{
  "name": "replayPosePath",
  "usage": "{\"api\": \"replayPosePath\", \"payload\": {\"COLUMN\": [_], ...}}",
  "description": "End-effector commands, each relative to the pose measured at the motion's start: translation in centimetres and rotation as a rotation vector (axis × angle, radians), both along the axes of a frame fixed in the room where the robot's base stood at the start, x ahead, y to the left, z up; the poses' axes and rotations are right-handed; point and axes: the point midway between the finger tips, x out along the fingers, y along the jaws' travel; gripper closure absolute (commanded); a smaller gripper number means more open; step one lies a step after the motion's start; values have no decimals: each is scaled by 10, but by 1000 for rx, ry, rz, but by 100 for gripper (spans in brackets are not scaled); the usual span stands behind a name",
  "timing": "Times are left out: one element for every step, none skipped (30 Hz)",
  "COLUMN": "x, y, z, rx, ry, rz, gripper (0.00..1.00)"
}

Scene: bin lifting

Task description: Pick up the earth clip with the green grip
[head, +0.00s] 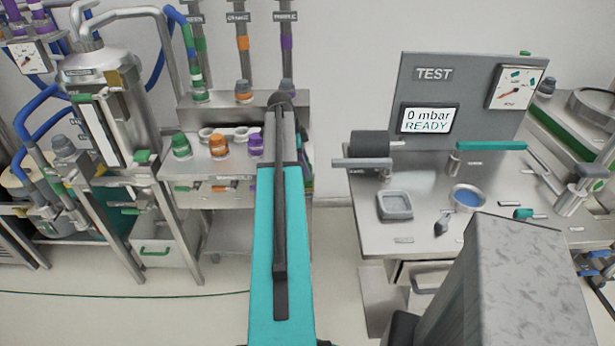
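I cannot single out the earth clip with the green grip for certain. A thin dark green cable (120,294) runs along the floor from the left and passes out of sight behind my teal arm. Small green-handled parts show at the left vessel (142,157), and a small piece with a green end (523,213) lies on the test bench at the right. None is clearly a clip. My arm stretches forward up the middle of the head view. I cannot make out my gripper's fingers, and what lies behind the arm is hidden.
A manifold stand with green (181,146), orange (219,145) and purple caps is left of my arm. The test bench (440,240) stands right, with a panel reading "0 mbar READY", a grey tray (394,206) and a blue-filled dish (467,198). Open floor shows at lower left.

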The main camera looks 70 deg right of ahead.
Motion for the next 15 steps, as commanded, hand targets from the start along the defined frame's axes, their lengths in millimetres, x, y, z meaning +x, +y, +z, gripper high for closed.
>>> {"api": "replayPosePath", "payload": {"x": [-1, -1, -2, -2, -2, -2, -2, -2, -2, -2, -2, -2, -2, -2, -2], "y": [0, 0, 0, 0, 0, -1, -1, -1, -1, -1, -1, -1, -1, -1, -1], "z": [-2, -3, -5, -5, -6, -6, -6, -6, -6, -6, -6, -6, -6, -6, -6], "rx": [1, 1, 1, 1, 0, 0, 0, 0, 0, 0, 0, 0, 0, 0, 0], "ry": [0, 0, 0, 0, 0, 0, 0, 0, 0, 0, 0, 0, 0, 0, 0], "rz": [0, 0, 0, 0, 0, 0, 0, 0, 0, 0, 0, 0, 0, 0, 0], "gripper": [69, 69, 69, 69, 69, 69, 69, 69, 69, 69, 69, 69, 69, 69, 69]}}
